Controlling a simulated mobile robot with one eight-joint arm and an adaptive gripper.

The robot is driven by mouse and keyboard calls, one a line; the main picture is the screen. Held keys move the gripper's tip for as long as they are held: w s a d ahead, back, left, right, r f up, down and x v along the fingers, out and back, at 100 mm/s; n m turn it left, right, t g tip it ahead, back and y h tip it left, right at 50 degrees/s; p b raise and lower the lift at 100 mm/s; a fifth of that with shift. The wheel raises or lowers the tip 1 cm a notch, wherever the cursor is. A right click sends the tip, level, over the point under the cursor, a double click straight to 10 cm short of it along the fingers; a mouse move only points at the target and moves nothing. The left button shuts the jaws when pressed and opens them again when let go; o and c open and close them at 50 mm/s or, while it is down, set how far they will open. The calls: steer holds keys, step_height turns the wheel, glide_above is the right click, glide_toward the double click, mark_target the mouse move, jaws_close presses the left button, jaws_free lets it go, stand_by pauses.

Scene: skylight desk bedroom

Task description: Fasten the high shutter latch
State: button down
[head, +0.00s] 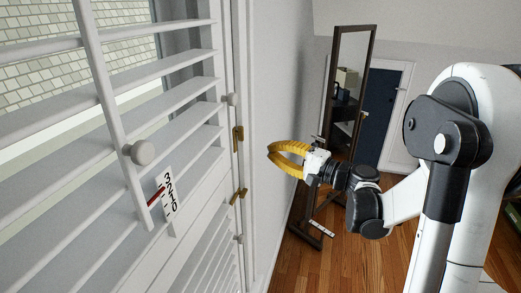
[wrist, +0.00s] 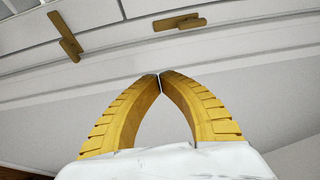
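The white louvred shutter (head: 120,120) fills the left of the head view. The high latch (head: 238,138) is a small brass piece at its right edge, its bar upright along the frame. A lower brass latch (head: 237,196) has its bar turned across the edge. In the wrist view, one latch (wrist: 180,22) lies along the frame and another (wrist: 68,40) lies crosswise to it. My gripper (head: 270,151) is right of the high latch and apart from it. Its yellow fingers meet at the tips with nothing between them, as the wrist view (wrist: 160,76) also shows.
A white knob (head: 142,152) and a numbered scale (head: 169,195) with a red pointer are on the shutter. A dark-framed standing mirror (head: 348,95) is behind my gripper, with a dark blue door (head: 385,110) beyond. The wood floor (head: 325,262) is mostly open.

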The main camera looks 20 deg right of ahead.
mark_target(239, 146)
steer(key=w+a, duration=0.1)
steer(key=a, duration=0.1)
steer(key=w+a, duration=0.2)
steer(key=w+a+p, duration=0.1)
steer(key=a, duration=0.2)
steer(key=shift+w, duration=0.35)
steer(key=shift+s+a, duration=0.2)
steer(key=shift+a, duration=0.05)
steer(key=shift+s, duration=0.1)
